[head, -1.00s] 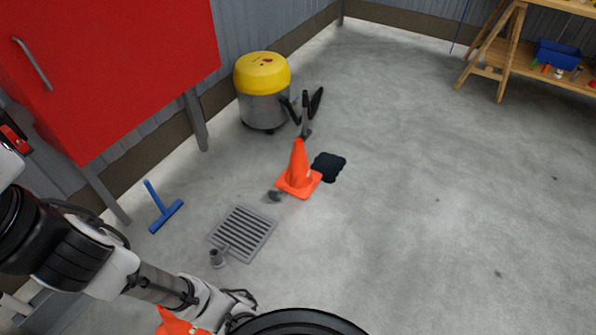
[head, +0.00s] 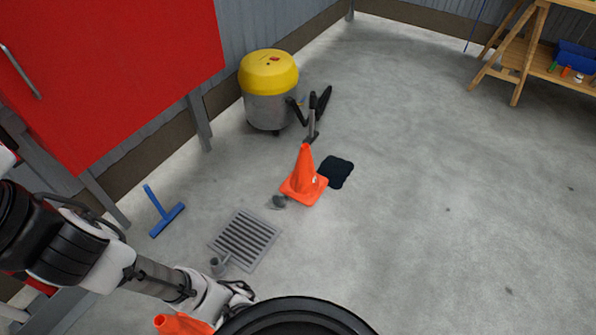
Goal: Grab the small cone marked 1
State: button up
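An orange cone (head: 304,180) stands upright on the concrete floor near the middle of the head view. It has a small pale mark on its side, too small to read. Part of a second orange cone (head: 180,325) shows at the bottom edge, beside my wrist; the rest is cut off and no mark shows. My gripper (head: 238,291) is at the lower left, at the end of my arm, well short of the standing cone. Its fingers cannot be made out, and I cannot tell whether it touches the second cone.
A floor grate (head: 244,240) with a short post lies left of the standing cone; a dark patch (head: 336,172) lies behind it. A yellow-topped vacuum (head: 269,85), blue squeegee (head: 165,212) and red cabinet (head: 120,70) line the left. Open floor extends right towards a wooden bench (head: 530,55).

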aim_at(304, 185)
jog(key=i+l+u, duration=0.2)
jog(key=i, duration=0.45)
jog(key=i+l+u, duration=0.2)
jog(key=i+l, duration=0.2)
jog(key=i, duration=0.25)
jog(key=i+l+u, duration=0.25)
jog(key=i+l, duration=0.15)
jog(key=i, duration=0.2)
